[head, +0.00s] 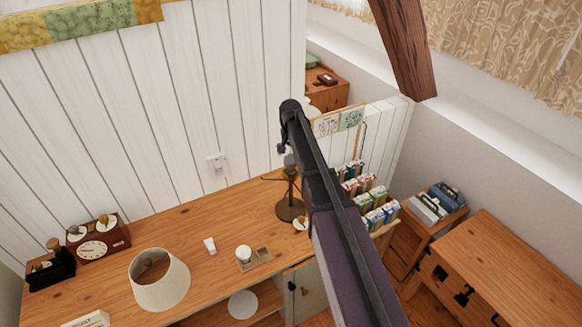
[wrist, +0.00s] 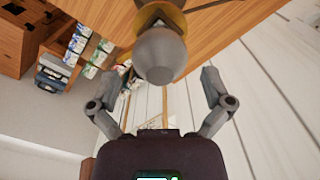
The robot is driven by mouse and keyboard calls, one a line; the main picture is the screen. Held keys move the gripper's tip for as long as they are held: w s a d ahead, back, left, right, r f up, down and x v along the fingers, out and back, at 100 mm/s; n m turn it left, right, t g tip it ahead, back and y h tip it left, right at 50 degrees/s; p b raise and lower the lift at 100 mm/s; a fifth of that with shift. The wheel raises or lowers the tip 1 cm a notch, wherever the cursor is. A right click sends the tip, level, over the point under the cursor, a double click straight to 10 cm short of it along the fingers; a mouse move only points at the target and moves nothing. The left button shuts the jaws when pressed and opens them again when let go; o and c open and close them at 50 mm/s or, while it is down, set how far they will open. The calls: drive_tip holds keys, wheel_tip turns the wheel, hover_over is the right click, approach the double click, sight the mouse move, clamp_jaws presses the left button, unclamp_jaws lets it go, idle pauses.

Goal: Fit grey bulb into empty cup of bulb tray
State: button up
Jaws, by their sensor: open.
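The grey bulb (wrist: 160,55) is round and sits upright on the desk lamp (head: 290,207), its brass-coloured part behind it in the wrist view. In the head view the bulb (head: 290,160) shows at the top of the lamp stem. My gripper (wrist: 162,76) is open, its fingers spread on either side of the bulb; I cannot tell whether they touch it. In the head view my gripper (head: 284,148) is at the lamp top, partly hidden by my arm. The bulb tray (head: 247,267) lies on the desk with a white bulb (head: 243,252) in one cup and an empty cup (head: 264,253) beside it.
A small white bulb (head: 210,245) lies left of the tray. A rack of cards (head: 378,205) stands right of the desk. The plank wall (head: 150,110) closes the back.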

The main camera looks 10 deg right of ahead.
drive_tip(key=shift+f+b, duration=1.95)
drive_tip(key=shift+f, duration=0.3)
drive_tip(key=c, duration=1)
